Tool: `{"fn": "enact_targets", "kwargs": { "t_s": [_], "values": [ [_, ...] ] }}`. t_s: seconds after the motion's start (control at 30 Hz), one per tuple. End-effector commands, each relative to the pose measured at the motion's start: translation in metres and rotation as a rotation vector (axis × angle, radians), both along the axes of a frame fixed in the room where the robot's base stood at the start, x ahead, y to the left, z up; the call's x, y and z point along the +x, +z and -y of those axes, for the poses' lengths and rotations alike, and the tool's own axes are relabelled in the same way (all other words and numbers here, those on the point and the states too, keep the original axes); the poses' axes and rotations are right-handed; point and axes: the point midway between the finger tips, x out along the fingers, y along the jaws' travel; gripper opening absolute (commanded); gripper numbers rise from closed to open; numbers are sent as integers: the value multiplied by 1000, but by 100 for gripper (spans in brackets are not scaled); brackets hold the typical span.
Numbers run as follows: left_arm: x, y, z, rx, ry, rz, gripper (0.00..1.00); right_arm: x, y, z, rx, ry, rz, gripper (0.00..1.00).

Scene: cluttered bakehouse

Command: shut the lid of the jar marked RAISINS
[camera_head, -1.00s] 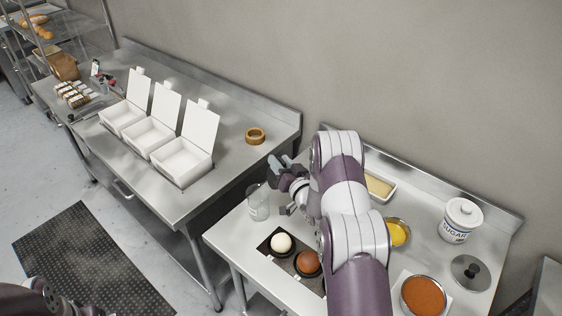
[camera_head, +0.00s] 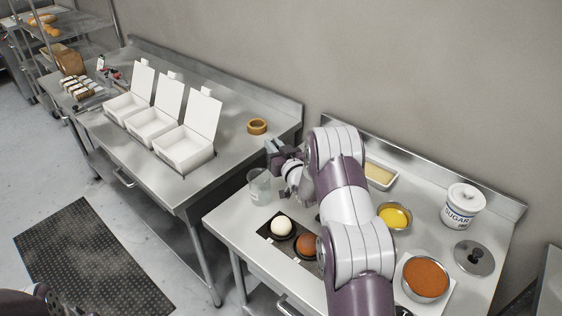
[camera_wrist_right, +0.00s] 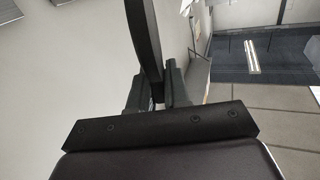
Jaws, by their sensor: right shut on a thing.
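No jar marked RAISINS shows in either view; my right arm hides part of the right-hand table. The jar that shows, a white one with a lid, is marked SUGAR (camera_head: 463,208) and stands at that table's back right. My right gripper (camera_head: 280,156) is above the table's left end, by a clear glass beaker (camera_head: 259,188). In the right wrist view its fingers (camera_wrist_right: 160,90) are shut on a dark, curved, strip-like thing (camera_wrist_right: 143,38); I cannot tell what it is.
The right-hand table holds an orange-filled pan (camera_head: 426,278), a loose knobbed lid (camera_head: 474,259), a yellow bowl (camera_head: 394,216), a rectangular dish (camera_head: 380,175) and a dark holder with white and brown balls. Open white boxes (camera_head: 184,150) and a tape-like ring (camera_head: 257,126) are on the left-hand table.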

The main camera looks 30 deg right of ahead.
Motion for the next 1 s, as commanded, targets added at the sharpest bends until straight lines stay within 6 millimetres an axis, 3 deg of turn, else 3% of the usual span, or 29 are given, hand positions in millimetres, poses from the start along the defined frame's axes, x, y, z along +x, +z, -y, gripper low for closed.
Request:
{"fn": "enact_targets", "kwargs": {
  "t_s": [0.03,0.47,1.0],
  "values": [
    [0,-18,0,0,0,0,100,3,-7,-4,-44,1,4,0],
    [1,-89,0,0,0,0,100,5,-12,-40,-452,0,3,0],
    [1,-193,0,0,0,0,100,5,-39,-79,-965,-4,5,0]
  ]
}}
